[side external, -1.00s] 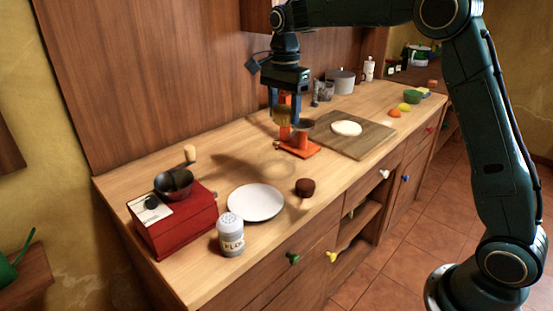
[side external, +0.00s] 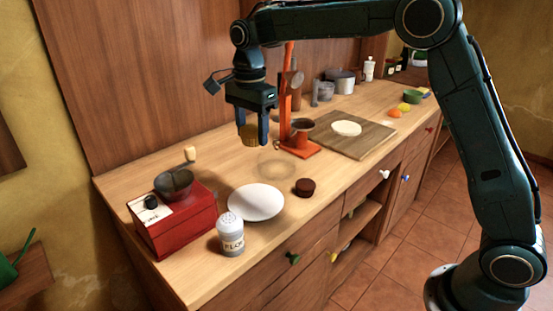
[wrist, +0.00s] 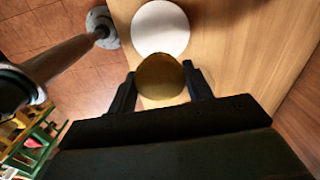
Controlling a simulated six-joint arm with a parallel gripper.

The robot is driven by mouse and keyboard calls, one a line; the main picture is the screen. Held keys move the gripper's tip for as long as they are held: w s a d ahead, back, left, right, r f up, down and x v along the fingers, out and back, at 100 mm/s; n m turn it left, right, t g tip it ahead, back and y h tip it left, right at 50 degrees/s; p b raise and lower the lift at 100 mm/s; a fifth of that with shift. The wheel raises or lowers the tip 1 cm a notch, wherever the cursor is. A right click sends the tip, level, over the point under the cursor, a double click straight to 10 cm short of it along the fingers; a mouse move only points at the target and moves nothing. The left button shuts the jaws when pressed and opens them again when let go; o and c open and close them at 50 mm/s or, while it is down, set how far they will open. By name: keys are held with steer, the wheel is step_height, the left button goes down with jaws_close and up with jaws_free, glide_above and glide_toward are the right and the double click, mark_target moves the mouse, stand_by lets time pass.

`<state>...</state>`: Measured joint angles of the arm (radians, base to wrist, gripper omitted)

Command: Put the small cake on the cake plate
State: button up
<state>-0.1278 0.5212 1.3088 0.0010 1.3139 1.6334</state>
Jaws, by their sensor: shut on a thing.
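My gripper (side external: 252,141) is shut on a small golden-yellow cake (side external: 249,133) and holds it above the counter, behind the white plate. In the wrist view the held cake (wrist: 160,77) sits between the two dark fingers. The white round cake plate (side external: 256,203) lies flat and empty on the counter, in front of and below my gripper. It also shows in the wrist view (wrist: 160,28), partly covered by the held cake. A small dark brown round cake-like thing (side external: 305,187) sits on the counter right of the plate.
A red box with a bowl (side external: 176,222) stands left of the plate, and a flour shaker (side external: 230,236) in front. A faint round shape (side external: 282,163) lies behind the brown thing. An orange stand (side external: 300,148) and a wooden board (side external: 365,139) are to the right.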

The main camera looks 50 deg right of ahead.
glide_above(256, 200)
step_height(256, 200, down, 13)
steer(key=shift+a+r, duration=0.1)
steer(key=shift+r, duration=0.05)
steer(key=shift+f, duration=2.1)
steer(key=shift+f, duration=0.2)
steer(key=o, duration=1)
steer(key=shift+c, duration=0.2)
steer(key=shift+r, duration=0.1)
step_height(256, 200, up, 12)
